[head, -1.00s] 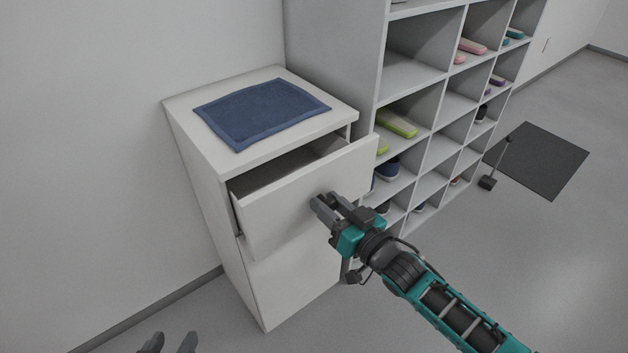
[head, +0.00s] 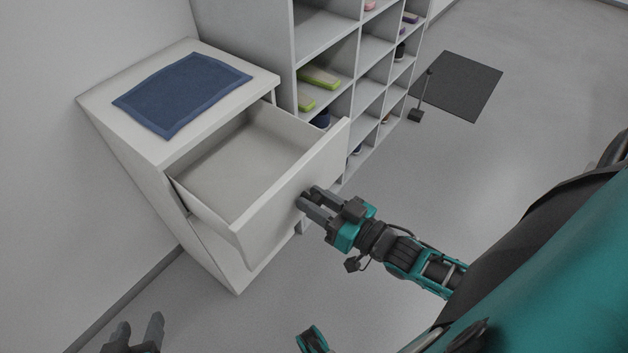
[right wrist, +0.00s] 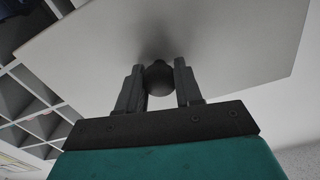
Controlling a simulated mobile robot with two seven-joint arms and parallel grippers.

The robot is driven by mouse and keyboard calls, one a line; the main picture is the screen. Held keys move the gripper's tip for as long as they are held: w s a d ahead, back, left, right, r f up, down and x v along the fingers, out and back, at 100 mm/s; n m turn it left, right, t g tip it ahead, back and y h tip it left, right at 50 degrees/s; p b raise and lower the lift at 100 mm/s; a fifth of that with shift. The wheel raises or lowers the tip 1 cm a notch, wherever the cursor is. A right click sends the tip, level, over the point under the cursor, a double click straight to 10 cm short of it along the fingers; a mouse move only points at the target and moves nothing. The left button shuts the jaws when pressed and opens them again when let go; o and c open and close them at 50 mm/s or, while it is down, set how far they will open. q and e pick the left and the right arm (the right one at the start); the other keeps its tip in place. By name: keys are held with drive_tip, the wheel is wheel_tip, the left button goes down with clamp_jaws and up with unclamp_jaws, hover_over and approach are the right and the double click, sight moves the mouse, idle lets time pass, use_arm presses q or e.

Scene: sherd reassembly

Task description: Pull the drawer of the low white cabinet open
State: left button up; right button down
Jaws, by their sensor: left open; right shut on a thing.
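The low white cabinet (head: 122,128) stands against the wall at the left of the head view. Its upper drawer (head: 298,180) is pulled well out, and its pale inside shows empty. My right gripper (head: 304,197) is at the drawer front. In the right wrist view its two fingers are shut on a dark round knob (right wrist: 158,84) on the drawer front (right wrist: 215,50). My left gripper (head: 137,329) is open and empty at the bottom left of the head view, apart from the cabinet.
A dark mat (head: 457,86) lies on the floor beyond. The floor in front is clear.

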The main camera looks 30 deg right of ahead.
use_arm(q)
drive_tip(key=shift+w+r, duration=0.1)
drive_tip(key=shift+w, duration=0.05)
use_arm(e)
drive_tip(key=c, duration=0.8)
unclamp_jaws()
drive_tip(key=shift+o, duration=0.2)
drive_tip(key=shift+s, duration=0.1)
use_arm(q)
drive_tip(key=shift+r+p, duration=0.65)
drive_tip(key=shift+p, duration=0.15)
use_arm(e)
drive_tip(key=v, duration=1.2)
drive_tip(key=shift+s+d, duration=0.2)
drive_tip(key=shift+s, duration=0.1)
